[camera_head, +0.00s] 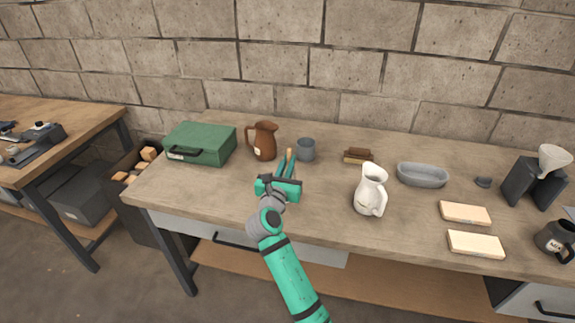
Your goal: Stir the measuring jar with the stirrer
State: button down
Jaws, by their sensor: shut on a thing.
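My gripper (286,168) is above the table, just right of and in front of a brown jug (264,141). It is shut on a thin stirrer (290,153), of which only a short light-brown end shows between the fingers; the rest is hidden. The brown jug has a pale label and a handle at left. A white jug (370,190) with a label and handle stands upright to the right of my gripper. A blue-grey cup (307,150) stands just behind and right of my fingers. Which vessel is the measuring jar I cannot tell. No contents are visible.
A green case (200,143) lies at left. A brush (358,156), a grey oval dish (422,175), two pale blocks (465,213), a black stand with a white funnel (553,158) and a dark mug (557,240) are at right. The table's front left is clear.

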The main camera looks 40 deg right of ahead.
jog(key=shift+w+d, duration=0.25)
jog(key=shift+w+a, duration=0.1)
jog(key=shift+w+a, duration=0.3)
jog(key=shift+w, duration=0.05)
dwell(0.5)
jog(key=shift+s+a, duration=0.4)
jog(key=shift+a, duration=0.1)
jog(key=shift+s, duration=0.1)
